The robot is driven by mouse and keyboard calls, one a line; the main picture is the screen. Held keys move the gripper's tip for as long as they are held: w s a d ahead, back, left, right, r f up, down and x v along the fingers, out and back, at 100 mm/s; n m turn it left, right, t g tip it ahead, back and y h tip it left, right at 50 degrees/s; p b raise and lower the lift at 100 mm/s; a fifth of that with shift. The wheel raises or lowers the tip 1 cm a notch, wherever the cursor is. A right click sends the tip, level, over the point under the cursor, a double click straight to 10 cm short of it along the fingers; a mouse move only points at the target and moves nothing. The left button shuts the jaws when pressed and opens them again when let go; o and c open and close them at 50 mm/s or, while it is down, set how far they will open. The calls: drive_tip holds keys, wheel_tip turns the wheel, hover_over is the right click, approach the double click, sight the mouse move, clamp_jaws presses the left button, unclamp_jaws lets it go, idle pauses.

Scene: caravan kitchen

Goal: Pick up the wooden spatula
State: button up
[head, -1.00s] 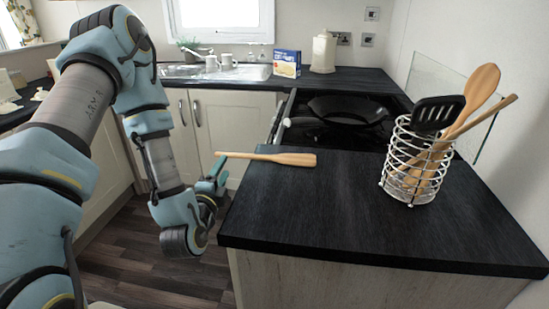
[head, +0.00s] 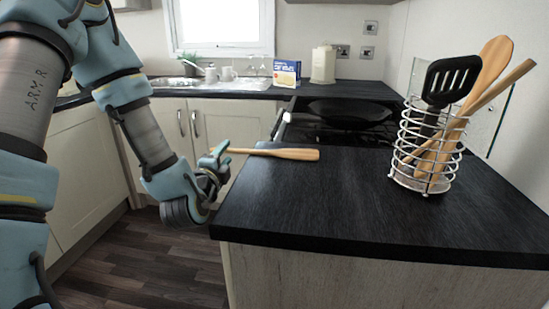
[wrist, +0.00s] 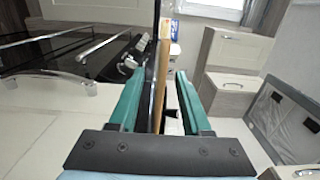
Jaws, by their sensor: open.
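The wooden spatula (head: 292,154) lies flat near the far left edge of the dark worktop, its handle pointing left past the edge. My gripper (head: 216,156) is beside the worktop's left edge, at the handle end. In the wrist view the spatula's handle (wrist: 160,85) shows as a narrow wooden strip between the two teal fingers of my gripper (wrist: 159,78). The fingers are open, with a gap to the right of the handle. I cannot tell whether the left finger touches the handle or the worktop edge.
A wire holder (head: 422,172) with a black slotted turner (head: 452,80) and wooden utensils stands on the right of the worktop (head: 330,205). A black pan (head: 350,112) sits on the hob behind. The worktop's edge is close beside my gripper. The floor left of it is clear.

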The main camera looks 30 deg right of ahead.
drive_tip(key=p+x, duration=0.2)
drive_tip(key=x, duration=0.3)
drive_tip(key=shift+w+d+r, duration=0.1)
drive_tip(key=shift+w+d, duration=0.1)
drive_tip(key=shift+w, duration=0.05)
clamp_jaws()
idle(0.4)
